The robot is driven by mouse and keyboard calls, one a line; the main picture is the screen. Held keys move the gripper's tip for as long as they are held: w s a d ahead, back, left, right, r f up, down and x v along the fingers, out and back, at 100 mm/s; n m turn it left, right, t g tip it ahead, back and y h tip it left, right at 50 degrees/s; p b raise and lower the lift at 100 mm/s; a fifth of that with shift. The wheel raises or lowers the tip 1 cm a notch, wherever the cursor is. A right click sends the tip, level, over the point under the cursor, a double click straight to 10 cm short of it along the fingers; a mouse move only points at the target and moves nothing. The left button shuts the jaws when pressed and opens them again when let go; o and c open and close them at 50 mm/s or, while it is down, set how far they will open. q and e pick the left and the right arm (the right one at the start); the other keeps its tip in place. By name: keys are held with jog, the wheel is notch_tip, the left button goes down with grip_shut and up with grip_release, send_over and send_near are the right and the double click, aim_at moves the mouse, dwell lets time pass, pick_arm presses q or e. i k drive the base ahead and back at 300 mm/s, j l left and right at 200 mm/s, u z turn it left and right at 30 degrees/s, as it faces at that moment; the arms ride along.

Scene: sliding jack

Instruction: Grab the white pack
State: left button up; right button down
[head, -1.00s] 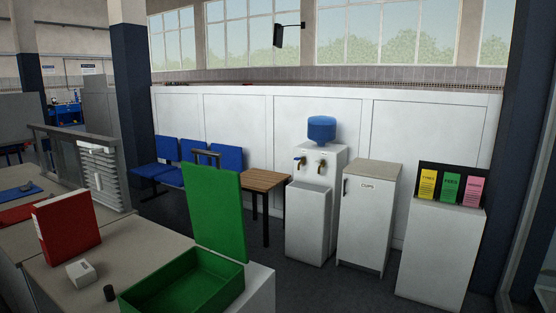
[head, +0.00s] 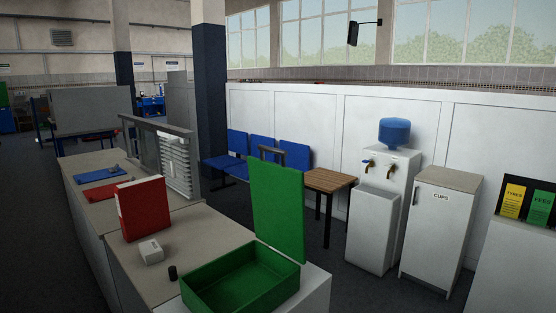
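A small white pack (head: 151,252) lies on the counter (head: 207,237) in the head view, lower left of centre. It sits just in front of a red binder (head: 144,208) that stands upright. A small dark cylinder (head: 173,273) stands close to it on the right. Neither of my grippers shows in the head view.
An open green box (head: 240,283) with its lid raised stands to the right of the pack. A grey screen with white slats (head: 178,165) rises behind the binder. Dark floor is clear left of the counter.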

aim_at(152, 253)
jog(key=i+j+z, duration=0.3)
jog(key=j, duration=1.1)
jog(key=k+j+z, duration=0.1)
jog(key=j+z, duration=0.25)
jog(key=j, duration=1)
jog(key=i+j+z, duration=0.25)
jog(key=j, duration=0.6)
jog(key=j+z, duration=0.25)
jog(key=j, duration=0.6)
jog(key=i+j+z, duration=0.2)
jog(key=j, duration=0.7)
jog(key=k, duration=0.1)
